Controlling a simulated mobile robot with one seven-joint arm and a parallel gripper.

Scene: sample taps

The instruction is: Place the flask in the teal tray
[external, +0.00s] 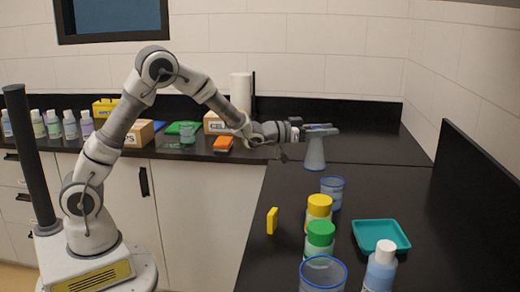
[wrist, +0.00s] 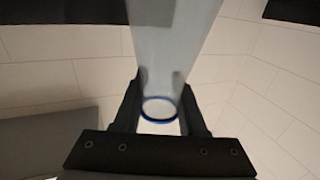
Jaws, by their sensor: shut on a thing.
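My gripper (external: 318,130) is shut on the neck of a clear grey-blue conical flask (external: 315,154), over the far part of the right-hand black counter. The flask is upright in the external view; I cannot tell whether its base touches the counter. In the wrist view, the fingers (wrist: 160,115) stand on both sides of the flask (wrist: 165,40), whose blue rim shows between them. The teal tray (external: 379,236) lies on the counter, nearer the camera and to the right of the flask. It looks empty.
Between flask and camera stand a blue-rimmed beaker (external: 332,190), a yellow-lidded jar (external: 319,210), a green-lidded jar (external: 320,238) and another beaker (external: 322,275). A yellow block (external: 272,220) is left of them. A white-capped bottle (external: 380,270) stands before the tray. A dark panel (external: 470,175) bounds the right.

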